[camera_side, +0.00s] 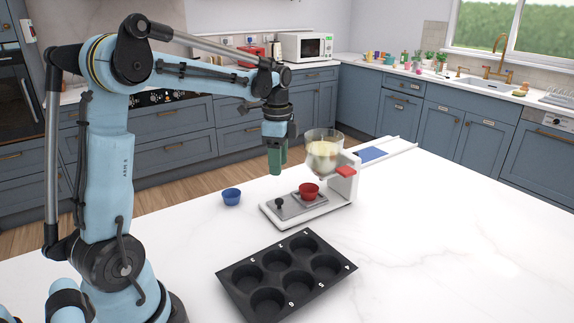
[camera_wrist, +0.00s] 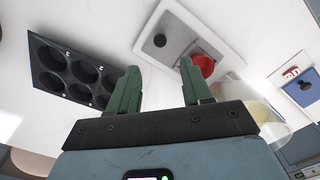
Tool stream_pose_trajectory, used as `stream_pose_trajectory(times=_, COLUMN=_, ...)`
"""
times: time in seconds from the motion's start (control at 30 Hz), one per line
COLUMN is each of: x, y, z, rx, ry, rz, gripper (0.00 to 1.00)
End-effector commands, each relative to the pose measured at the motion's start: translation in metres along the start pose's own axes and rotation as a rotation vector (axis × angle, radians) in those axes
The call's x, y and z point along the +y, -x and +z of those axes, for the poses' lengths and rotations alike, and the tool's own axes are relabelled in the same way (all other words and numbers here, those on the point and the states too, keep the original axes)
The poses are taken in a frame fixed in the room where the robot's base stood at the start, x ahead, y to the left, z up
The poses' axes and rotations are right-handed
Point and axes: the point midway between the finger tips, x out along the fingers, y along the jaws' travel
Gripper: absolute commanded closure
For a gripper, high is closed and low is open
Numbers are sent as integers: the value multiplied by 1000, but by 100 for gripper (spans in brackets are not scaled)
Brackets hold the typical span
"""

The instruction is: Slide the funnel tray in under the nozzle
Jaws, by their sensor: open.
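The grey funnel tray (camera_side: 291,209) lies on the white base of the dispenser, with a black knob (camera_side: 279,203) at its left end. It also shows in the wrist view (camera_wrist: 178,32) with its knob (camera_wrist: 160,40). The nozzle under the hopper is not clearly visible. My gripper (camera_side: 277,168) is above the counter, left of the hopper and higher than the tray. Its green fingers (camera_wrist: 160,80) are apart and empty.
A black muffin pan (camera_side: 285,273) with numbered cups lies in front of the dispenser. The counter at right is clear.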

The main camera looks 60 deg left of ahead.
Motion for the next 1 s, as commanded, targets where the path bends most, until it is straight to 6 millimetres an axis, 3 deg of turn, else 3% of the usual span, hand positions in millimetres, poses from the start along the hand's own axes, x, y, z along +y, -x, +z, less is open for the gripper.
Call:
stream_pose_trajectory(times=0.2, x=0, y=15, z=0, rx=0, ry=0, rz=0, gripper=51)
stream_pose_trajectory(times=0.47, x=0, y=16, z=0, rx=0, ry=0, rz=0, gripper=51)
stream_pose_trajectory(times=0.6, x=1, y=14, z=4, rx=11, ry=-4, rz=3, gripper=68)
stream_pose_trajectory(times=0.8, x=17, y=-10, z=45, rx=186, ry=-89, rz=11, gripper=98)
stream_pose_trajectory(times=1.0, x=52, y=-35, z=88, rx=448, ry=-235, rz=-127, gripper=100)
